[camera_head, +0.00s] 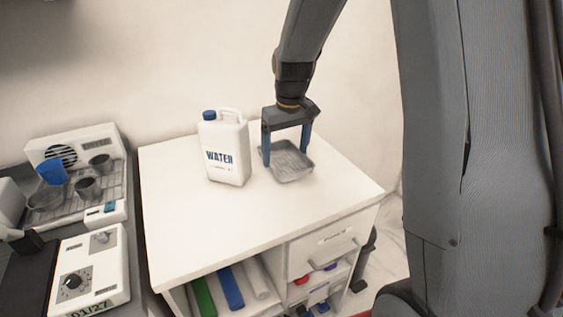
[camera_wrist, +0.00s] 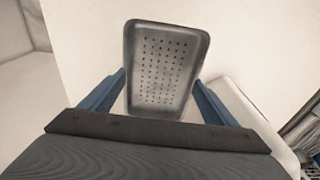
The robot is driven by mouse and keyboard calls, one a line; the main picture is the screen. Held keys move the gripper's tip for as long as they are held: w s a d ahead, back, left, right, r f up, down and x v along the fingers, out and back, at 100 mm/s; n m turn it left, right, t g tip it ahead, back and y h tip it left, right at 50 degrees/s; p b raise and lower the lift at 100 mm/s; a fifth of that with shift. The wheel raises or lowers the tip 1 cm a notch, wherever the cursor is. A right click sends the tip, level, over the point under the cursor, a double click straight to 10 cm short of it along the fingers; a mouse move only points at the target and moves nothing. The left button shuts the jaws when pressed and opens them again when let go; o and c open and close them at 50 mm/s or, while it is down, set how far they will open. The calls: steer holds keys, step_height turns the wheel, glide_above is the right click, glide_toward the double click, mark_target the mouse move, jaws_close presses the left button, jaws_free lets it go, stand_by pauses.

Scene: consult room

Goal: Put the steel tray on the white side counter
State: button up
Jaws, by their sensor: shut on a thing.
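The steel tray (camera_head: 288,166) is a small grey rectangular tray with raised sides, at the back right of the white side counter (camera_head: 215,222) in the head view. My gripper (camera_head: 286,156) points down over it, its two blue fingers shut on the tray from opposite sides. The tray looks level and at or just above the counter top; I cannot tell whether it touches. In the wrist view the tray (camera_wrist: 165,60), with a dotted pattern of small holes in its floor, sits between the fingers of my gripper (camera_wrist: 160,80).
A white water jug (camera_head: 226,150) with a blue cap stands on the counter just left of my gripper. The front of the counter top is clear. A machine with metal cups (camera_head: 80,175) and a white dial device (camera_head: 90,272) stand to the left. Shelves and a drawer (camera_head: 325,245) lie below.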

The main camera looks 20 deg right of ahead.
mark_target(285, 163)
steer(key=shift+f+p, duration=0.4)
steer(key=shift+f, duration=1.6)
steer(key=o, duration=1.1)
steer(key=shift+f, duration=0.1)
step_height(285, 163, up, 12)
steer(key=s+b, duration=0.1)
steer(key=b, duration=0.2)
steer(key=s+f, duration=0.3)
steer(key=s, duration=0.3)
steer(key=s+f+m, duration=0.1)
steer(key=s+f, duration=0.3)
steer(key=s, duration=0.3)
steer(key=s+f+m, duration=0.1)
steer(key=s+f, duration=0.3)
steer(key=s, duration=0.3)
steer(key=shift+s+a+g, duration=0.1)
steer(key=shift+g, duration=0.2)
